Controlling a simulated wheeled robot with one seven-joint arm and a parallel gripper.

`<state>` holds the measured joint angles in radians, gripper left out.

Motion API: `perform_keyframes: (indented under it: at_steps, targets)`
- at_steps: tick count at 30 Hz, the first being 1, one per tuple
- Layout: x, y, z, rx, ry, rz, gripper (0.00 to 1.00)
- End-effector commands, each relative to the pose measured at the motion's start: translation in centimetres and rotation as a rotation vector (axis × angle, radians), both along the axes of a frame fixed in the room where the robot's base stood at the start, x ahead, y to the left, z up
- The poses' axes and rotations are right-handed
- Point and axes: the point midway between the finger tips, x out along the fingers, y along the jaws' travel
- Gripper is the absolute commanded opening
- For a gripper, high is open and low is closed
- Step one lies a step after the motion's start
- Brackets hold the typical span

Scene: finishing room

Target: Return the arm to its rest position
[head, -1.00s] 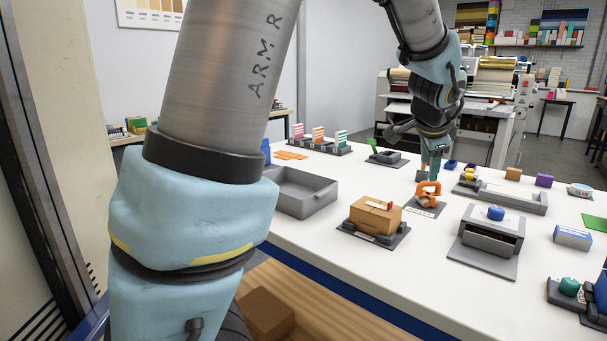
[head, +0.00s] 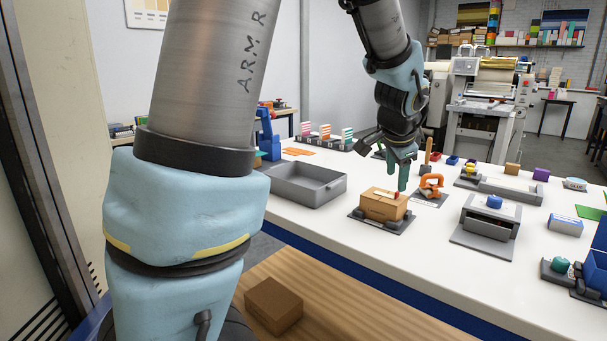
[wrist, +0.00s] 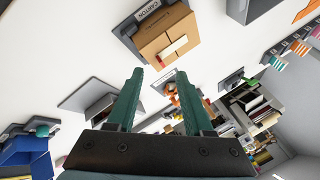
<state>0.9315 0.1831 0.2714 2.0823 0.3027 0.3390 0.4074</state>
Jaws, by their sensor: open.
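My gripper (head: 398,172) hangs over the white worktable (head: 345,245) in the head view, with its green fingers pointing down. In the wrist view my gripper (wrist: 160,82) has its two green fingers spread apart with nothing between them. In the head view the fingertips show just behind and above a brown carton (head: 384,207); I see no contact. My arm crosses the left half of the head view. The carton also shows near the top of the wrist view (wrist: 166,38).
A grey open tray (head: 305,187) lies left of the carton. An orange clamp-like tool (head: 431,186) and a grey box with a blue knob (head: 490,222) stand to its right. A brown box (head: 273,305) sits on the wooden surface below. Table space in front of the carton is clear.

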Motion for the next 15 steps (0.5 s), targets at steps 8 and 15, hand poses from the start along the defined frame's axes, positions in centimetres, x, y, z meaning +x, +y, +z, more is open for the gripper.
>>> perform_keyframes:
  at_steps: [8, 15]
  targets:
    - [-0.8, 8.9, -3.3, -0.050, 0.140, 0.289, 0.52]
    - [-5.4, 19.8, -7.4, -0.137, 0.326, 0.727, 0.52]
